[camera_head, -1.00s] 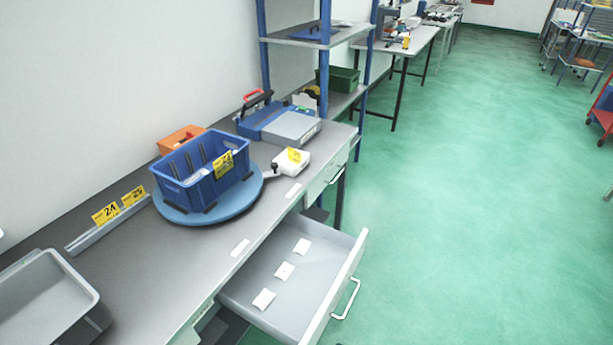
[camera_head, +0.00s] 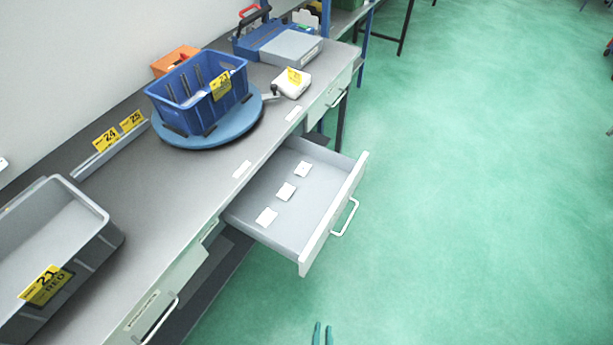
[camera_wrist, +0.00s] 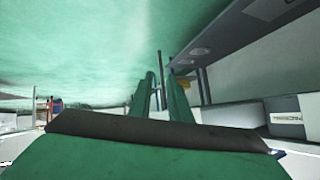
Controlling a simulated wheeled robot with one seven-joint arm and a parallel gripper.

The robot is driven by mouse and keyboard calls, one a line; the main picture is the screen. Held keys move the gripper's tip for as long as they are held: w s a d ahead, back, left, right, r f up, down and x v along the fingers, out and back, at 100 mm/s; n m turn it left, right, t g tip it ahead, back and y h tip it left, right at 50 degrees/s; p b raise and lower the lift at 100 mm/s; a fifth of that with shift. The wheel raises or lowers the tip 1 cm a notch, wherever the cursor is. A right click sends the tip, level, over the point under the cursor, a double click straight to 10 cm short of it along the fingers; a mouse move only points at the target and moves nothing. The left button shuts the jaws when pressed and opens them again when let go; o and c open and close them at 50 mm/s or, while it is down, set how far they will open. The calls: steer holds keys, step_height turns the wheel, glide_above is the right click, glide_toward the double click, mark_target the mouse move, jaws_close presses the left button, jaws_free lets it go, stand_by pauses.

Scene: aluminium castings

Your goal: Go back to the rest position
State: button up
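My gripper (camera_head: 323,335) shows at the bottom edge of the head view as two thin green fingertips with a narrow gap between them. It is over the floor, in front of the workbench and apart from the open drawer (camera_head: 337,211). In the wrist view the two green fingers (camera_wrist: 162,100) stand apart, and I see nothing held between them. The rest of my arm is outside the head view.
The drawer juts from the bench with several white cards inside. On the bench are a grey bin (camera_head: 108,236), a blue crate (camera_head: 207,117) on a round blue turntable (camera_head: 237,127), and a blue-grey case (camera_head: 290,47). The green floor (camera_head: 470,200) at right is clear.

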steer(key=s+a+r+n+t, duration=0.2)
steer(key=s+r, duration=0.1)
steer(key=r, duration=0.7)
steer(key=s+a+r+n+t+y, duration=0.1)
steer(key=s+a+r+n+t, duration=0.1)
steer(key=r, duration=0.9)
steer(key=shift+s+a+r+n+t, duration=0.15)
steer(key=shift+s+a+n+t, duration=0.15)
steer(key=shift+s, duration=0.15)
